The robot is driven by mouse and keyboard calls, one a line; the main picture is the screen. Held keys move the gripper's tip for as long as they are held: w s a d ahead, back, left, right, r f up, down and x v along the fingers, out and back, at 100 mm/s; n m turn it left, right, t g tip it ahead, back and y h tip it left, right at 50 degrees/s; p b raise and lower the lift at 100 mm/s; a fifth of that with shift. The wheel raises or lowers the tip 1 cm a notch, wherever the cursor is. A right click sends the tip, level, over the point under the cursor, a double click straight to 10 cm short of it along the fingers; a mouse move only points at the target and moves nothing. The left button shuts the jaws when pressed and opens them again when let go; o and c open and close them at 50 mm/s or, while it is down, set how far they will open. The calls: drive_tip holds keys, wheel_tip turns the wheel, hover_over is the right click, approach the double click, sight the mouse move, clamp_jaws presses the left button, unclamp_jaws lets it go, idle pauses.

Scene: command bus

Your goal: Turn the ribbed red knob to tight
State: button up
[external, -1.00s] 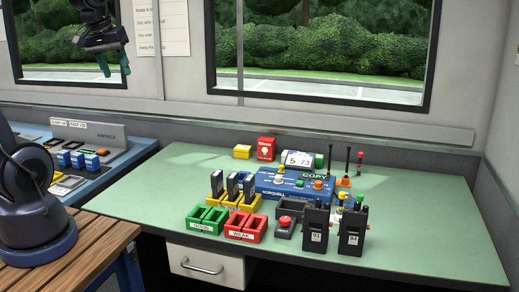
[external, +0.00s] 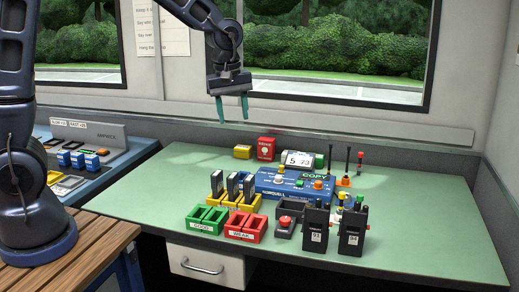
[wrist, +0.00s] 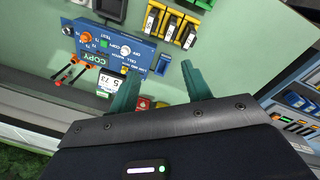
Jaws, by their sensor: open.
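My gripper (external: 231,112) hangs open and empty above the back of the green table, in front of the window. Its two teal fingers also show in the wrist view (wrist: 163,74), with nothing between them. The blue radio box (external: 292,197) sits mid-table. An orange-red knob (external: 317,185) is on its top right, and it also shows in the wrist view (wrist: 85,38). A red mushroom button (external: 285,221) sits on a grey base in front. A small red post (external: 360,156) stands at the back right. Ribs are too small to make out on any of these.
Green bins (external: 208,218), red bins (external: 246,230), a yellow rack (external: 233,202) and black handheld radios (external: 316,228) crowd the front. Thin black antennas (external: 347,160) stand up behind the blue box. A red box (external: 266,148) stands at the back. The table's right side is clear.

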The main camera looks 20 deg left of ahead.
drive_tip(key=s+d+f+n, duration=0.1)
drive_tip(key=s+d+f, duration=0.2)
drive_tip(key=d+f, duration=0.55)
drive_tip(key=n+g, duration=0.1)
approach(285, 219)
drive_tip(key=shift+y, duration=0.4)
drive_tip(key=f, duration=0.8)
drive_tip(key=shift+w+d+f, duration=0.1)
drive_tip(key=shift+d+f, duration=0.1)
drive_tip(key=shift+d, duration=0.15)
drive_tip(key=shift+c, duration=0.4)
drive_tip(key=c, duration=0.9)
